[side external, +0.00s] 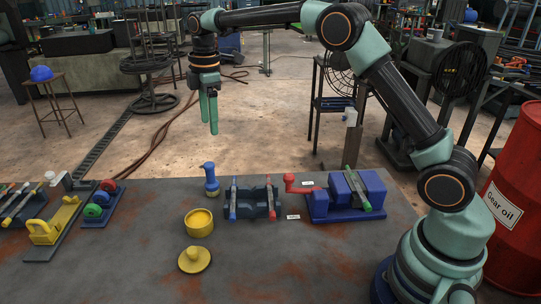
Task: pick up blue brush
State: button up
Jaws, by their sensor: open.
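My gripper (209,128) hangs high above the back of the workbench with its two green fingers pointing down. It is open and empty, with a narrow gap between the fingers. A dark blue rack (252,203) stands on the bench below and to the right. A slim tool with a blue end, which looks like the blue brush (233,200), lies across the rack's left side, apart from my gripper. A similar tool with a red end (270,200) lies across its right side. Bristles are too small to make out.
A blue upright bottle-like object (210,180) stands left of the rack. A yellow cup (199,222) and yellow lid (194,259) are in front. A blue block with a red crank (345,196) stands right. The front centre of the bench (290,265) is clear.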

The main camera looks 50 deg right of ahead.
jog(key=n, duration=0.2)
send_over(209, 164)
jog(key=shift+g, duration=0.3)
jog(key=f, duration=0.4)
jog(key=shift+w+d+f, duration=0.1)
jog(key=shift+w+f, duration=0.1)
jog(key=f, duration=1.2)
jog(key=shift+s, duration=0.2)
jog(key=shift+r, duration=0.1)
grip_shut()
